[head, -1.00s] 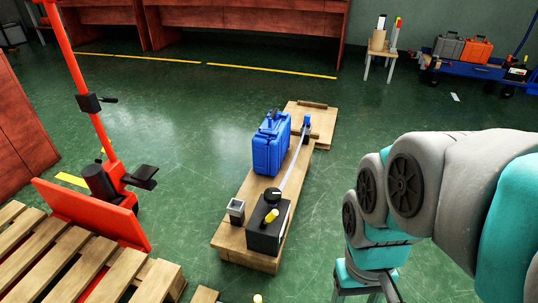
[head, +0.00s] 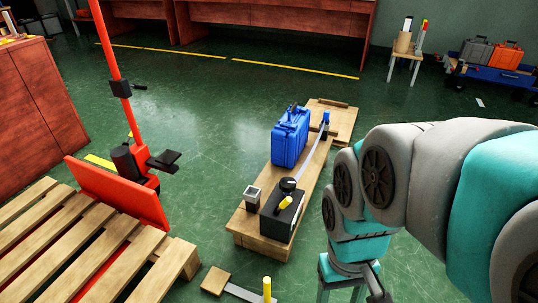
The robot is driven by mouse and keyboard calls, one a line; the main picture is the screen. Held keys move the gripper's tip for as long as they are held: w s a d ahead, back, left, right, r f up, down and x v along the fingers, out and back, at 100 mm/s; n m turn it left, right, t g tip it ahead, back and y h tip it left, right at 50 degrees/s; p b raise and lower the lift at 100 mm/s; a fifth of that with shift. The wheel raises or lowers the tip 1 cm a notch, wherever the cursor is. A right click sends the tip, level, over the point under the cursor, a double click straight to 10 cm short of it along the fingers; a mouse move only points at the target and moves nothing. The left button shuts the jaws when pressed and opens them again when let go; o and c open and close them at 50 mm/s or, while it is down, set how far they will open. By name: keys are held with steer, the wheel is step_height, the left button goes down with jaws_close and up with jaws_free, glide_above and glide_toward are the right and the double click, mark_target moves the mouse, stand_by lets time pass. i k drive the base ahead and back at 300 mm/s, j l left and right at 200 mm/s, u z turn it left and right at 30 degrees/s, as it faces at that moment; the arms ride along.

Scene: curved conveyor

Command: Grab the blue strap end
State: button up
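The blue strap end (head: 326,118) stands up at the far end of a pale grey strap (head: 316,149). The strap runs along a low wooden plank base (head: 263,244) from a black box (head: 282,217) with a black knob and a yellow handle. A blue case (head: 290,140) stands beside the strap, on its left. My arm comes in from the right. My gripper (head: 350,292) hangs low at the bottom edge, well nearer than the strap end and apart from it. Its tips are cut off by the frame, so its opening does not show.
A red lift (head: 117,199) and wooden pallet (head: 70,240) stand at left. A small metal cup (head: 252,197) sits beside the black box. A yellow post (head: 267,289) and wood block (head: 216,280) lie low in front.

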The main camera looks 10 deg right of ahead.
mark_target(326, 114)
steer(key=i+l, duration=0.35)
steer(key=i+l+u, duration=0.1)
steer(key=i+l, duration=0.25)
steer(key=l, duration=0.15)
steer(key=i+l, duration=0.3)
steer(key=l, duration=0.15)
steer(key=i+l, duration=0.35)
steer(key=i+l+u, duration=0.1)
steer(key=i+l, duration=0.2)
steer(key=l, duration=0.25)
